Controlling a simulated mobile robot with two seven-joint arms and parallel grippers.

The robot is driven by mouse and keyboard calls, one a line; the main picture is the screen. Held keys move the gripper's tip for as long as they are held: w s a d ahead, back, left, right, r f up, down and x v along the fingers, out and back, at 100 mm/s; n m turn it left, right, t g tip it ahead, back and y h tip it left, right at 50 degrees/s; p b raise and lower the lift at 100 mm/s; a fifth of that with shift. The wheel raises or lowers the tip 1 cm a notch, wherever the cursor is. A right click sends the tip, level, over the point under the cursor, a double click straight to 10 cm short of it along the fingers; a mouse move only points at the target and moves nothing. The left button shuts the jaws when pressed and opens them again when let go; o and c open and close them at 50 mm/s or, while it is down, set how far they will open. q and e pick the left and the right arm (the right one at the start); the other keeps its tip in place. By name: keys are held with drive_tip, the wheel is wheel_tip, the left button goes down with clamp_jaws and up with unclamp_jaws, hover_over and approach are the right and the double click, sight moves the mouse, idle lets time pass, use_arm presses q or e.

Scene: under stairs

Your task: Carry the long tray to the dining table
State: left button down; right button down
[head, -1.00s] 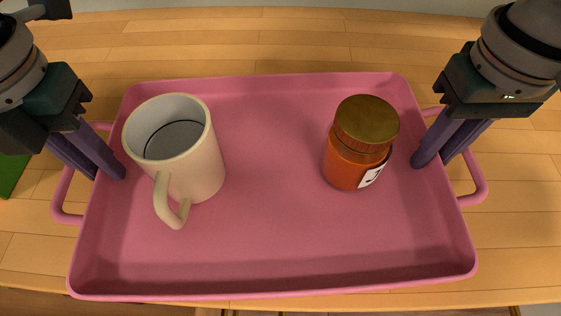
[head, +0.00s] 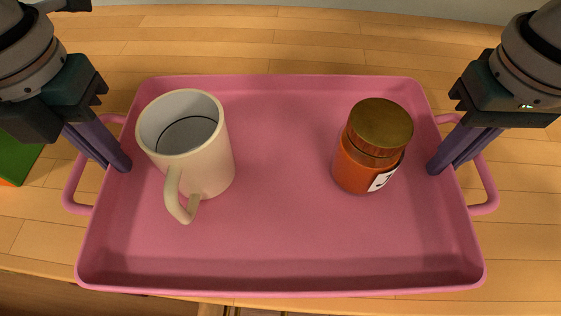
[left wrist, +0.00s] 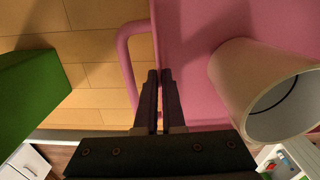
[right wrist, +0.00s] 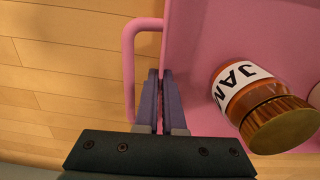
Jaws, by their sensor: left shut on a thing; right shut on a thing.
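The long pink tray (head: 290,240) fills the middle of the head view, with a looped handle at each short end. A cream mug (head: 205,165) stands upright on its left part. An orange jam jar (head: 358,165) with a gold lid stands upright on its right part. My left gripper (head: 118,160) is shut on the tray's left end wall, beside the mug. My right gripper (head: 440,163) is shut on the right end wall, beside the jar. The tray wall also shows between the fingers in the left wrist view (left wrist: 158,70) and the tray in the right wrist view (right wrist: 190,45).
A wooden plank surface (head: 250,40) lies around and below the tray, its front edge near the bottom of the head view. A green object (head: 15,158) is at the far left; it also shows in the left wrist view (left wrist: 35,95). A pale wall is behind.

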use_arm(q)
drive_tip(key=shift+r, duration=0.1)
use_arm(e)
drive_tip(key=shift+r, duration=0.15)
idle(0.7)
